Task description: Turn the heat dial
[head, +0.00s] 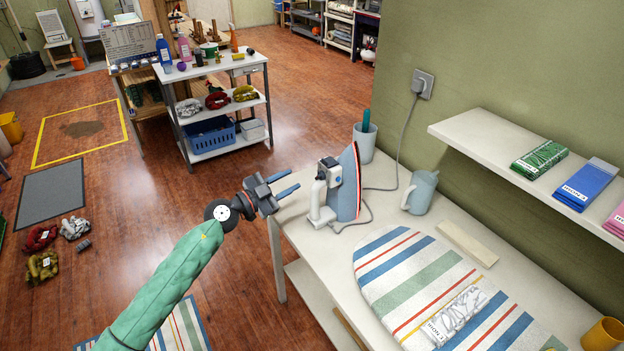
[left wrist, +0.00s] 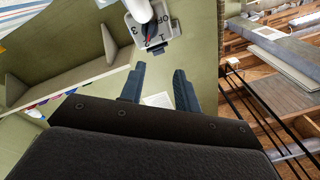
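The iron (head: 347,192) stands upright on its heel at the near left end of the white table (head: 300,238), its blue-grey soleplate facing right. In the left wrist view its heat dial (left wrist: 150,31) sits on a pale plate marked OFF, 1 and 3, at the top middle. The dial has a dark pointer with red on it; its exact setting is too small to read. My left gripper (head: 294,179) is open and empty, left of the iron and pointing at it, apart from it. In the left wrist view its fingers (left wrist: 158,86) lie below the dial. My right gripper is not in view.
A striped ironing pad (head: 400,262) lies on the table in front of the iron. A light blue jug (head: 421,194), a cup (head: 364,142) and a wooden strip (head: 467,243) stand or lie nearby. The cord runs to a wall socket (head: 422,85). A shelf (head: 480,140) juts out at right.

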